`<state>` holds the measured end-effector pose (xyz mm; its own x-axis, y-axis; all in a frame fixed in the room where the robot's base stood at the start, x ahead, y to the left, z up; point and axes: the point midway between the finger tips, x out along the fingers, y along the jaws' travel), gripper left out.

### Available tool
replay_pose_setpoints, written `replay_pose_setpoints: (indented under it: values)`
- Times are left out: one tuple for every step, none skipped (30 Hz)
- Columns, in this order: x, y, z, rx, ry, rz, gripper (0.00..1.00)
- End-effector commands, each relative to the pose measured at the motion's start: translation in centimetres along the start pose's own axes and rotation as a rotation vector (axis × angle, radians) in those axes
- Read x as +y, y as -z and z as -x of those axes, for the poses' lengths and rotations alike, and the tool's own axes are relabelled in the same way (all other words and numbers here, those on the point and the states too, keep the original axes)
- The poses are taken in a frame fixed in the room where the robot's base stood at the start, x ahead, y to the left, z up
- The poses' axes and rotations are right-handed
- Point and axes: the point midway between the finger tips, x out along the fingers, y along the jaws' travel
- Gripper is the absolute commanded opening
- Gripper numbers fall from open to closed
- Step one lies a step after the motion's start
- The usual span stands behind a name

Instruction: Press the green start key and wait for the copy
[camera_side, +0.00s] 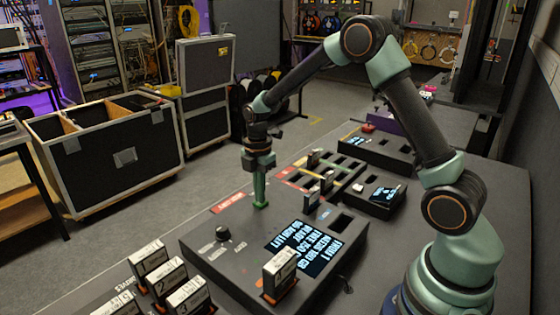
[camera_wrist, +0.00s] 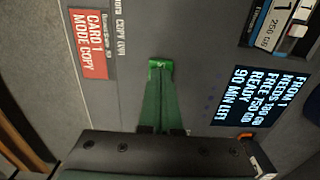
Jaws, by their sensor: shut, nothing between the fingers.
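The green start key (camera_side: 261,206) is on the top of the dark copier box (camera_side: 215,252), near its far edge. In the wrist view, a bright green patch, the key (camera_wrist: 160,65), shows around my fingertips. My gripper (camera_side: 259,196) points straight down with its fingers together and empty. The tips are at the key and appear to touch it; how far it is pressed cannot be told. The screen (camera_wrist: 262,96) reads FROM 1, NEEDS 180 GB, FREE 750 GB, READY, 90 MIN LEFT. A card (camera_side: 280,270) stands in an orange-edged slot beside the screen.
A black knob (camera_side: 222,233) is on the box. Several labelled cards (camera_side: 150,258) stand at the front left. A divided tray (camera_side: 325,172) and a small screen unit (camera_side: 385,194) lie behind the box.

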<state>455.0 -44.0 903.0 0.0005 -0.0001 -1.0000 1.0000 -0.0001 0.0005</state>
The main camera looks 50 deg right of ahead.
Motion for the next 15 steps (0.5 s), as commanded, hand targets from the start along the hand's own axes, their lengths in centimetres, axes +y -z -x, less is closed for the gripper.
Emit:
replay_pose_setpoints:
  values:
    - [0.0, 0.0, 0.0, 0.000, 0.000, 0.000, 0.00]
    - [0.0, 0.0, 0.0, 0.000, 0.000, 0.000, 0.00]
    - [0.0, 0.0, 0.0, 0.000, 0.000, 0.000, 0.00]
    - [0.0, 0.0, 0.0, 0.000, 0.000, 0.000, 0.00]
    - [0.0, 0.0, 0.0, 0.000, 0.001, 0.000, 0.00]
    - [0.0, 0.0, -0.1, 0.000, 0.001, 0.000, 0.00]
    - [0.0, 0.0, -0.3, 0.000, 0.002, 0.000, 0.00]
    - [-0.1, 0.0, -0.6, 0.000, 0.003, 0.000, 0.00]
    - [-0.1, 0.0, -1.1, 0.000, 0.004, 0.000, 0.00]
    - [-0.1, 0.0, -1.4, 0.000, 0.004, 0.000, 0.00]
    - [-0.1, 0.0, -1.8, 0.000, 0.004, 0.000, 0.00]
    - [-0.1, 0.0, -2.1, 0.000, 0.003, 0.000, 0.00]
    - [-0.1, 0.0, -2.2, 0.000, 0.003, 0.000, 0.00]
    - [-0.1, 0.0, -2.3, 0.000, 0.003, 0.000, 0.00]
    - [-0.1, 0.0, -2.3, 0.000, 0.004, 0.000, 0.00]
